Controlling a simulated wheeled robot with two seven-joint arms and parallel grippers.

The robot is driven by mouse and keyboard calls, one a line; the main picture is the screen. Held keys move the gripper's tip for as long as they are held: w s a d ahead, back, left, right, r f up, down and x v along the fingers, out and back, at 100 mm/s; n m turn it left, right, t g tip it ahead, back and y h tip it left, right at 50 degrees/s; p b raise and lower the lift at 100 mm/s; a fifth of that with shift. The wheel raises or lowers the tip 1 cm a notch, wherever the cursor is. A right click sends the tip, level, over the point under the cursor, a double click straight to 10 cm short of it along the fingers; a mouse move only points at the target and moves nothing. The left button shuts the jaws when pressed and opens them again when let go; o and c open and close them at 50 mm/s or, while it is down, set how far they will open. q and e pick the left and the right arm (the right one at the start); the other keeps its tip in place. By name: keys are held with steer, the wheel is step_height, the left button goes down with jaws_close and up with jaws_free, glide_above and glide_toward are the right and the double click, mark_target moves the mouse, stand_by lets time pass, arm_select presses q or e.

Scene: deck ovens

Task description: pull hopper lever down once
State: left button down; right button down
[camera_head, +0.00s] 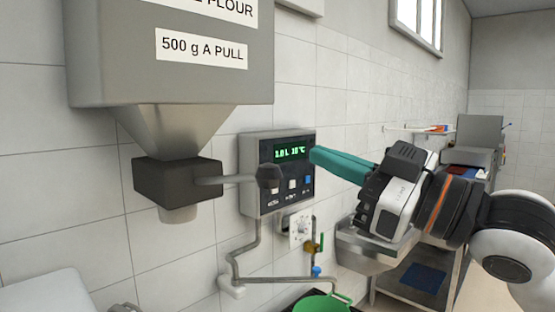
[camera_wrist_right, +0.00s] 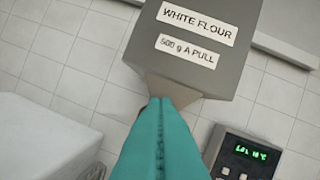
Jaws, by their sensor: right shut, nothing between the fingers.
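The grey flour hopper (camera_head: 170,75) hangs on the tiled wall at upper left, with a label reading 500 g A PULL. Below its funnel sits a dark block (camera_head: 178,181) with a pale spout under it. The lever (camera_head: 240,179) sticks out level to the right from that block and ends in a dark round knob in front of the control box. My right gripper (camera_head: 318,155) has teal fingers, shut and empty, to the right of the knob and a little higher. In the right wrist view the fingers point toward the hopper (camera_wrist_right: 200,55); the lever is hidden there. My left gripper is out of view.
A control box (camera_head: 277,172) with a green display is on the wall behind the knob. A bent pipe (camera_head: 255,265) runs below it. A green bowl (camera_head: 320,306) stands at the bottom edge. A metal sink (camera_head: 375,245) is at the right, below my right arm.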

steer(key=shift+w, duration=0.1)
steer(key=r+p+x, duration=0.1)
steer(key=p+x, duration=0.4)
steer(key=x, duration=0.5)
steer(key=f, duration=0.1)
steer(key=f+p, duration=0.1)
steer(key=f, duration=0.1)
steer(key=d+f, duration=0.1)
steer(key=shift+w+d+f, duration=0.1)
steer(key=shift+w+f, duration=0.2)
steer(key=shift+w, duration=0.05)
